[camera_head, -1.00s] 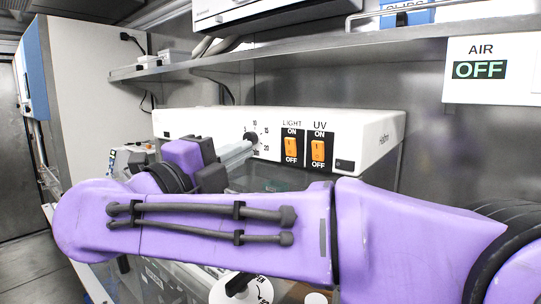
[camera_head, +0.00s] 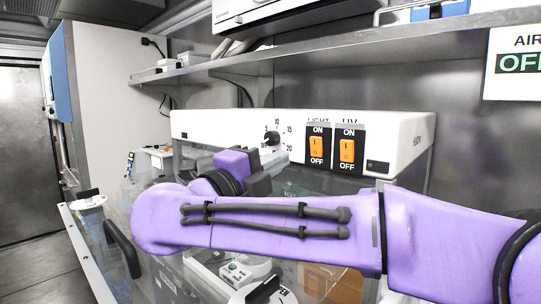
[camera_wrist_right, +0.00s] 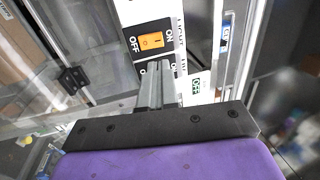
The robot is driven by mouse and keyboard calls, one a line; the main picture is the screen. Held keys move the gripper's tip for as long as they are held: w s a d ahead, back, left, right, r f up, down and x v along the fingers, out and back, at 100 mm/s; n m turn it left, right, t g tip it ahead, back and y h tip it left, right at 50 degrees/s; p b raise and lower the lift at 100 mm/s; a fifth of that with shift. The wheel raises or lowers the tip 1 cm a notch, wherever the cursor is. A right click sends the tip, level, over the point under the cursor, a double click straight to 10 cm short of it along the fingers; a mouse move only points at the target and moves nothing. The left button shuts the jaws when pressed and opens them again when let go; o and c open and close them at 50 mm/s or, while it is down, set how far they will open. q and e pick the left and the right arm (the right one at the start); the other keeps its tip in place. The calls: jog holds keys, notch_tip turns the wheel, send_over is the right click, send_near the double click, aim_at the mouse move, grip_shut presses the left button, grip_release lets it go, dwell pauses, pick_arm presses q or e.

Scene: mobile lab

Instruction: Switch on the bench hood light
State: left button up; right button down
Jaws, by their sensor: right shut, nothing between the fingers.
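The white bench hood panel (camera_head: 205,126) carries an orange LIGHT switch (camera_head: 317,149), marked ON above and OFF below. The light switch also shows in the right wrist view (camera_wrist_right: 152,41), above the fingers; its rocker position is unclear. My right gripper (camera_head: 280,160) is shut and empty, in front of the panel, left of and slightly below the light switch. In the right wrist view its grey fingertips (camera_wrist_right: 159,69) point at the panel and partly cover the area beside the light switch. Contact cannot be seen. My left gripper is out of view.
A similar orange UV switch (camera_head: 347,150) sits right of the light switch. A dial (camera_head: 271,139) is on the left. Clear glass lies below the panel. A metal shelf (camera_head: 300,66) runs above, and an AIR OFF sign (camera_head: 515,85) hangs at right.

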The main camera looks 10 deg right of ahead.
aim_at(315, 141)
jog(key=p+x, duration=0.4)
jog(key=x, duration=0.4)
jog(key=shift+w+d+r, duration=0.1)
jog(key=shift+d+r, duration=0.05)
jog(key=shift+d, duration=0.1)
jog(key=shift+w+d, duration=0.35)
jog(key=shift+d, duration=0.15)
